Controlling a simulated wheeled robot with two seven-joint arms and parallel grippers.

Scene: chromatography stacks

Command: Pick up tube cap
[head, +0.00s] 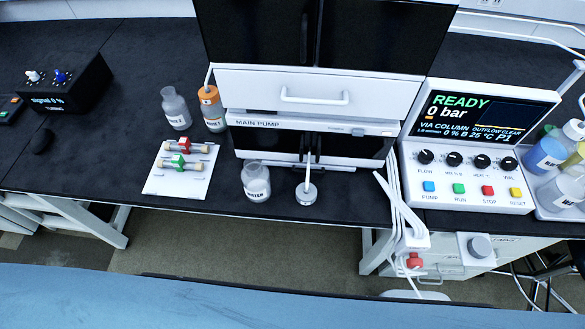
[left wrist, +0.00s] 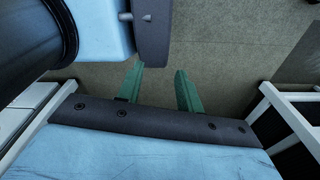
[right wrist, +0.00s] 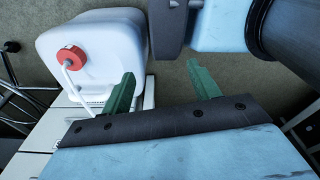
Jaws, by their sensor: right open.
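A grey round cap with a white tube standing up from it (head: 306,194) sits near the bench's front edge in the head view; it looks like the tube cap. A clear bottle labelled WATER (head: 256,183) stands just left of it, its top apparently uncapped. Neither gripper shows in the head view. My left gripper (left wrist: 160,80) has its green fingers apart and empty, over the floor. My right gripper (right wrist: 162,78) is open and empty, its fingers wide apart, beside a white container with a red cap (right wrist: 92,40). The tube cap shows in neither wrist view.
The MAIN PUMP unit (head: 310,120) stands behind the tube cap. A white valve plate (head: 160,185) and two bottles (head: 175,108) (head: 212,110) are to the left. A control panel (head: 468,190) is at right, with white tubing (head: 398,205) hanging over the edge.

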